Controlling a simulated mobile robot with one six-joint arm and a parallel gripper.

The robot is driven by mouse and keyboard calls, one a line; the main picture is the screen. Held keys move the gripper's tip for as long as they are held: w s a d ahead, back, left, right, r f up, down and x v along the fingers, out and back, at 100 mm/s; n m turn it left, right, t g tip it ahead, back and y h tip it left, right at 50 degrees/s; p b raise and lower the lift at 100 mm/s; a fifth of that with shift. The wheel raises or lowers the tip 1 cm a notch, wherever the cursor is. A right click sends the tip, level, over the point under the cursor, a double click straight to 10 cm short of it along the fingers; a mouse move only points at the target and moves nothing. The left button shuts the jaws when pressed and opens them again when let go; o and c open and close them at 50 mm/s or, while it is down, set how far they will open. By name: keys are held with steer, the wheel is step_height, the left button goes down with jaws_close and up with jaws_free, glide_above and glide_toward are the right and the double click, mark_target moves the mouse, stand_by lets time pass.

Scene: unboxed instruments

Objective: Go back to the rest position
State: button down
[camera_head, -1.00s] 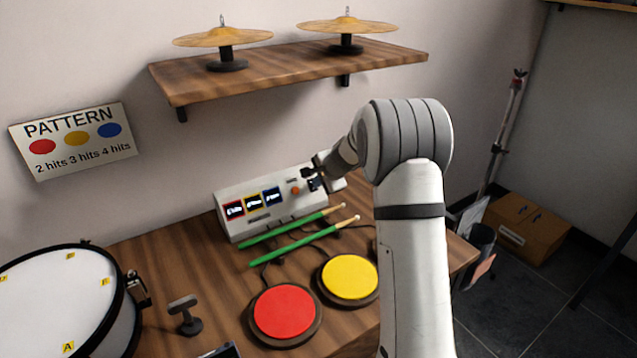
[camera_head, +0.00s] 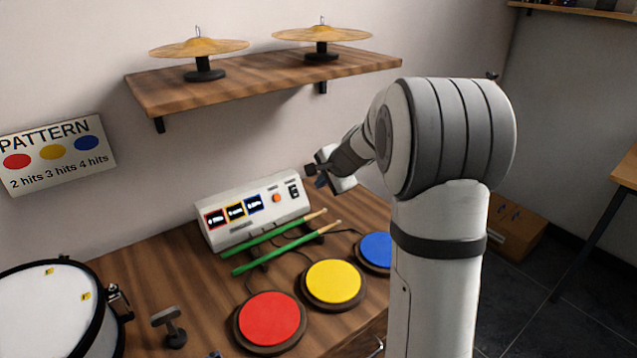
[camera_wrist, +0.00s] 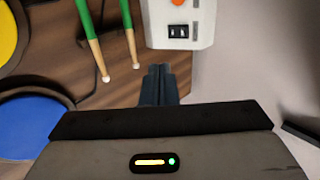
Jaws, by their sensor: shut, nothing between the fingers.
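My gripper (camera_head: 314,176) is shut and empty, held in the air just right of the grey control box (camera_head: 222,229). In the wrist view my shut fingers (camera_wrist: 159,84) point toward the lower end of the box (camera_wrist: 180,43), with a small gap showing in the picture. The box has three small screens, an orange button (camera_head: 276,198) and a black switch (camera_head: 294,191). The button and switch also show at the top of the wrist view.
Two green drumsticks (camera_head: 285,250) lie before the box. Red (camera_head: 269,318), yellow (camera_head: 333,281) and blue (camera_head: 377,250) pads sit on the table (camera_head: 170,262). A drum (camera_head: 50,315) stands left. A shelf (camera_head: 260,80) with two cymbals hangs above.

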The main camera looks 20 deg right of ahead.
steer(key=s+a+r+n+g+p, duration=0.1)
steer(key=s+a+r+n+p, duration=0.25)
steer(key=s, duration=0.45)
steer(key=s+a+r+n+g+h+p, duration=0.1)
steer(key=s+a+r+n+g+p, duration=0.15)
steer(key=s+r, duration=0.4)
steer(key=s+a+r+n+p, duration=0.2)
steer(key=s+r+n+p, duration=0.15)
steer(key=s, duration=0.65)
steer(key=s+d+n+g+h+p, duration=0.1)
steer(key=s+n+p, duration=0.3)
steer(key=s, duration=0.6)
steer(key=shift+s+d+h, duration=0.2)
steer(key=shift+s+h, duration=0.1)
steer(key=shift+h, duration=0.1)
